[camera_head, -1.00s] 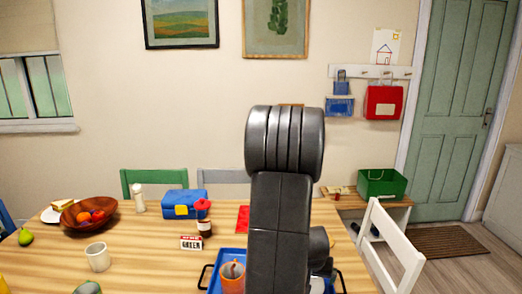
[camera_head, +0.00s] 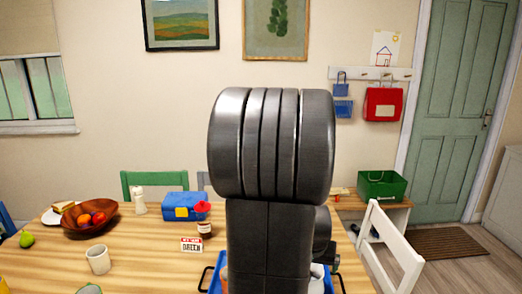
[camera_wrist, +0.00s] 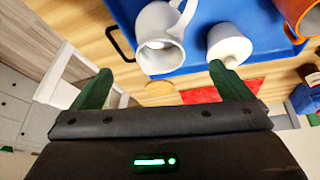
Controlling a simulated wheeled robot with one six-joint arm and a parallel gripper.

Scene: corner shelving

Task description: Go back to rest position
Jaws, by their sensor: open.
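My gripper (camera_wrist: 163,88) shows in the wrist view with its two green fingers spread wide and nothing between them. Beyond the fingertips is a blue tray (camera_wrist: 195,58) holding a white mug (camera_wrist: 160,35), a white cup-like item (camera_wrist: 229,45) and part of an orange mug (camera_wrist: 300,14). The fingers appear apart from these things. In the head view my dark arm stands in the middle and hides most of the tray (camera_head: 211,280) and the gripper itself.
The wooden table (camera_head: 140,250) bears a fruit bowl (camera_head: 75,226), a white mug (camera_head: 98,259), a blue lunchbox (camera_head: 180,206), a jar (camera_head: 205,229) and a small sign (camera_head: 191,245). A white chair (camera_head: 392,245) stands at the right. A green box (camera_head: 381,186) rests on a low shelf behind.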

